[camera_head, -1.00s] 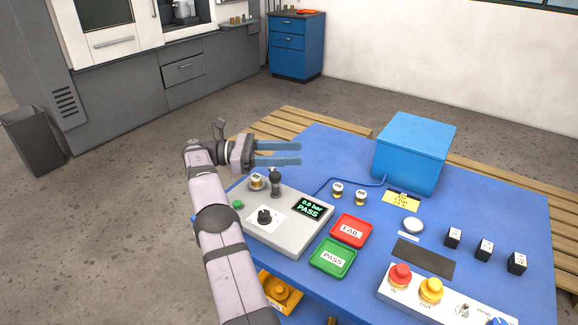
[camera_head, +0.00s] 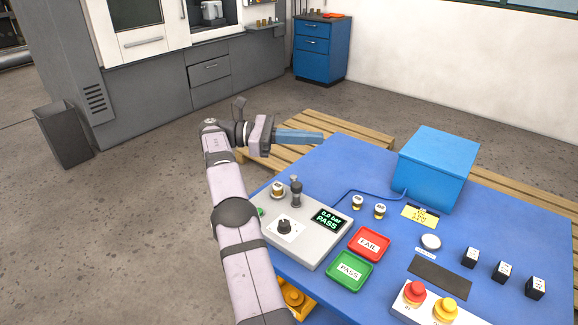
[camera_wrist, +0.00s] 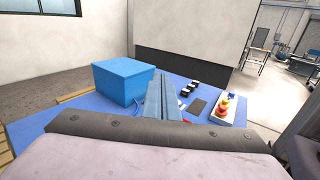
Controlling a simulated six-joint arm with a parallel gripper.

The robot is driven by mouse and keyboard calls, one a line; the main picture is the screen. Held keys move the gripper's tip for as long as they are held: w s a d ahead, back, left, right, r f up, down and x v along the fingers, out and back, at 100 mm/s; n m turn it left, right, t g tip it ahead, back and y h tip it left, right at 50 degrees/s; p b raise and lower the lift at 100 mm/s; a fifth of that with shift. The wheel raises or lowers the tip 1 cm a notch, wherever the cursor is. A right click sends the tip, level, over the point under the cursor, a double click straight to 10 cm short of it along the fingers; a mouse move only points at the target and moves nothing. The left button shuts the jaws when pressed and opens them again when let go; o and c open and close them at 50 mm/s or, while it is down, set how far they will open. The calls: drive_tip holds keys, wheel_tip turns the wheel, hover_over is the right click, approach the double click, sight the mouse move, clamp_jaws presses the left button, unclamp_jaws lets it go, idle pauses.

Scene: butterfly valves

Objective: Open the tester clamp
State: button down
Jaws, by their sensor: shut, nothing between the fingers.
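The grey tester (camera_head: 308,240) sits at the near left corner of the blue table. Its screen (camera_head: 327,219) reads "0.0 bar PASS". An upright dark post with a grey top, which looks like the clamp (camera_head: 296,191), stands at the tester's back edge. A brass-coloured valve with a white top (camera_head: 277,190) sits just left of it; I cannot tell whether the clamp touches it. A black knob (camera_head: 284,227) is on the tester's front. My gripper (camera_head: 321,138) is shut and empty, in the air above and behind the clamp, pointing right. Its blue fingers also show in the wrist view (camera_wrist: 160,82).
A red FAIL tray (camera_head: 369,243) and a green PASS tray (camera_head: 349,271) lie right of the tester. Two small valves (camera_head: 368,207) stand behind them. A large blue box (camera_head: 437,165) stands at the back, with a blue line toward the tester. Red and yellow buttons are at front right.

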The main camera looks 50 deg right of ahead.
drive_tip(key=s+a+r+t+p, duration=0.25)
drive_tip(key=r+p, duration=0.35)
drive_tip(key=r, duration=1.1)
drive_tip(key=m+t+y+p, duration=0.2)
drive_tip(key=m+t+p, duration=0.1)
drive_tip(key=m+t, duration=0.55)
approach(295, 182)
drive_tip(key=s+r, duration=0.2)
drive_tip(key=s, duration=0.1)
drive_tip(key=shift+w+f+m+t, duration=0.3)
drive_tip(key=shift+w+m+t, duration=0.2)
drive_tip(key=shift+w+m, duration=0.65)
drive_tip(key=shift+w+f+m+t, duration=0.3)
drive_tip(key=shift+w+m+t, duration=0.25)
drive_tip(key=shift+m, duration=1.05)
drive_tip(key=shift+w+f+m+t, duration=0.4)
drive_tip(key=shift+w+m, duration=0.55)
drive_tip(key=shift+m, duration=0.45)
drive_tip(key=shift+d, duration=0.1)
drive_tip(key=shift+p+x, duration=1.5)
drive_tip(key=shift+x, duration=3.45)
